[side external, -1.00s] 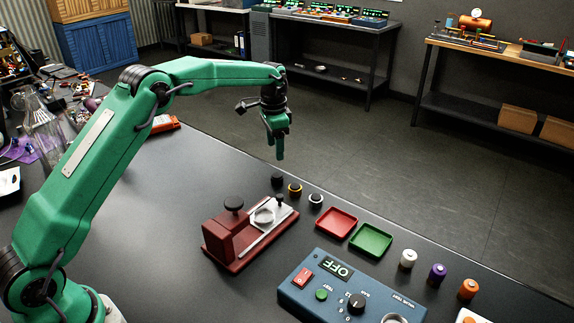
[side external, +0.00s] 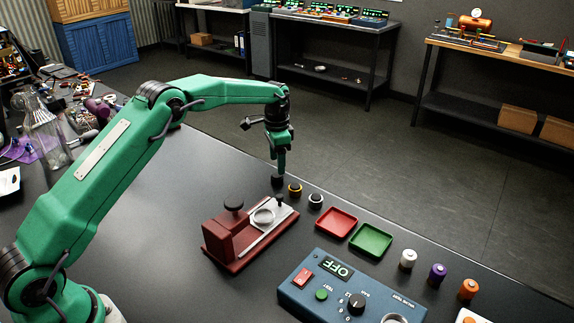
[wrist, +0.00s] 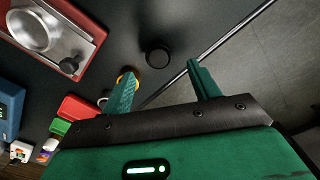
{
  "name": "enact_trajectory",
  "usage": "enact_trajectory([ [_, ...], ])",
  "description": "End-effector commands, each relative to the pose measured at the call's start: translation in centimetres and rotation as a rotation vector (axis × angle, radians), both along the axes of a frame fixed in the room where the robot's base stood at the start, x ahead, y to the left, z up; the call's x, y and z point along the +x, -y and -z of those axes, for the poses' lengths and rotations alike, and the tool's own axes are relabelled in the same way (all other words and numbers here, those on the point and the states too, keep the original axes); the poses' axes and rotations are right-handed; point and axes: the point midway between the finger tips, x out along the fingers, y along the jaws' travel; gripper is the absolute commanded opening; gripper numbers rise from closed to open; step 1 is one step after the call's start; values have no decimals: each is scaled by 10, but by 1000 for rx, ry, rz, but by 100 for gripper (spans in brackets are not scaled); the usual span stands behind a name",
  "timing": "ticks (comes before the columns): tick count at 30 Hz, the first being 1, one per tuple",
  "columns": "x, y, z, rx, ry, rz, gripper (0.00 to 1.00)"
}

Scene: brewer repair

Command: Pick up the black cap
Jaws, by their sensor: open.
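My gripper (side external: 279,169) is open and points down right over the cap. In the wrist view my gripper (wrist: 160,73) has its two green fingers spread with nothing between them. The side view does not clearly show whether a fingertip touches the cap; the fingers partly cover its top.
A yellow-ringed cap (side external: 295,190) and a white-ringed cap (side external: 316,201) stand close to the right. A red fixture (side external: 225,243) stands in front. Red (side external: 337,222) and green (side external: 371,240) trays and a blue tester (side external: 345,290) lie right. The table's edge runs close behind.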

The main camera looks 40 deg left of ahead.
Motion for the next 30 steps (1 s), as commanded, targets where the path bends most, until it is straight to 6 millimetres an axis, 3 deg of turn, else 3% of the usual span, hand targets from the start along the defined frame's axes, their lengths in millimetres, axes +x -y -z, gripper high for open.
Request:
enact_trajectory([
  [5,-1,0,8,0,-2,0,61],
  [16,-3,0,47,0,-1,0,61],
  [30,-3,0,52,0,0,0,61],
])
